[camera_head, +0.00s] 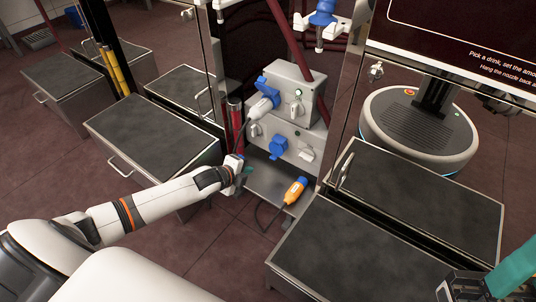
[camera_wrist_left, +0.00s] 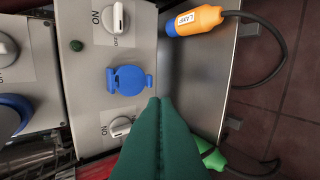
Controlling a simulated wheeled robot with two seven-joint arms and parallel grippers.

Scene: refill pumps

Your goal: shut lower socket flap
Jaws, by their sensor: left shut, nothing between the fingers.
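The grey socket box (camera_head: 290,115) has two blue sockets, one above the other. The lower socket flap (camera_head: 278,148) is blue. In the left wrist view the lower flap (camera_wrist_left: 128,80) shows as a round cover over its socket; I cannot tell whether it is fully seated. My left gripper (camera_head: 246,170) is just below and left of it. Its green fingers are together and empty, and in the left wrist view the fingertips (camera_wrist_left: 160,102) end beside the flap, with no clear contact. My right gripper (camera_head: 512,272) is partly in view at the bottom right; its jaw gap is hidden.
A plug (camera_head: 265,107) sits in the upper socket. Switches (camera_wrist_left: 120,127) flank the lower socket. An orange connector (camera_head: 295,190) lies on the metal shelf (camera_head: 262,186) below, and a green connector (camera_wrist_left: 210,155) shows near my fingers. Dark-topped cabinets (camera_head: 155,135) stand on both sides.

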